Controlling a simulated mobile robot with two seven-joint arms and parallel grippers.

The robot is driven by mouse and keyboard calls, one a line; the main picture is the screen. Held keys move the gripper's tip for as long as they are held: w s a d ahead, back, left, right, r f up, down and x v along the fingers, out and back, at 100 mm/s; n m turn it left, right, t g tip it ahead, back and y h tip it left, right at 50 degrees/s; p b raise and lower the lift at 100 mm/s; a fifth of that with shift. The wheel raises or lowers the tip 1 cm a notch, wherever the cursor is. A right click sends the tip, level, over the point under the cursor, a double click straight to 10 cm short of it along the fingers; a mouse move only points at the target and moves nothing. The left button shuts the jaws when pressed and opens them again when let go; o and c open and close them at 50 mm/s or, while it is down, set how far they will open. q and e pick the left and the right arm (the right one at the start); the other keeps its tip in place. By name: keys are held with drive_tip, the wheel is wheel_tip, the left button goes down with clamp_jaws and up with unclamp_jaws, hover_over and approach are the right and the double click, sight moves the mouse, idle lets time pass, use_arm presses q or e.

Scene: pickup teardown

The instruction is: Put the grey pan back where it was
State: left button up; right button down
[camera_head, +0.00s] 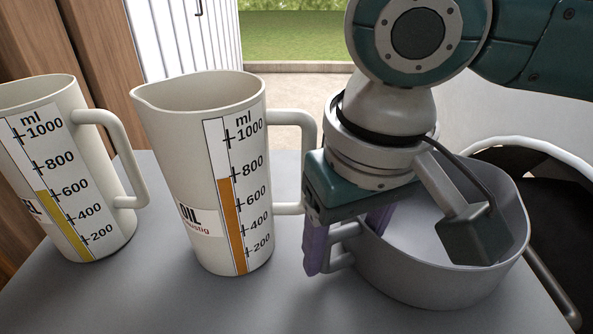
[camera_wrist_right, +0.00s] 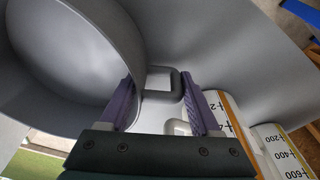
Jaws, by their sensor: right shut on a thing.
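The grey pan (camera_head: 430,284) is a wide round open vessel with a side handle, standing upright on the right part of the grey table. It also shows in the right wrist view (camera_wrist_right: 75,55), at the left. My right gripper (camera_head: 347,236) points down at the pan's handle side, with purple fingers. In the right wrist view the gripper (camera_wrist_right: 160,106) has its fingers on either side of the pan's handle (camera_wrist_right: 183,84), shut on the pan there. My right wrist hides part of the pan's rim and inside. My left gripper is not in view.
A tall measuring jug with an orange scale (camera_head: 200,150) stands close left of my right gripper. Another jug with a yellow scale (camera_head: 75,165) stands farther left. The grey table (camera_head: 150,300) is bare in front. A dark round thing with a pale rim (camera_head: 560,190) lies beyond its right edge.

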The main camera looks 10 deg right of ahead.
drive_tip(key=shift+c, duration=0.5)
unclamp_jaws()
drive_tip(key=shift+f, duration=0.1)
wheel_tip(320, 180, up, 12)
drive_tip(key=s+p, duration=0.2)
drive_tip(key=s+a+f+n+t+y, duration=0.1)
drive_tip(key=s+a+f+n+y, duration=0.1)
drive_tip(key=s+a+f+y, duration=0.3)
drive_tip(key=s+d+f+h, duration=0.1)
drive_tip(key=d, duration=0.1)
drive_tip(key=s+d+f+m, duration=0.1)
drive_tip(key=d+f, duration=0.1)
drive_tip(key=s+d+f+t+h, duration=0.1)
drive_tip(key=s+d+f, duration=0.1)
drive_tip(key=shift+d+m+h, duration=0.3)
drive_tip(key=s+d+f+h, duration=0.2)
drive_tip(key=s+d, duration=0.2)
drive_tip(key=d, duration=0.2)
drive_tip(key=shift+s+d, duration=0.25)
drive_tip(key=shift+s, duration=0.05)
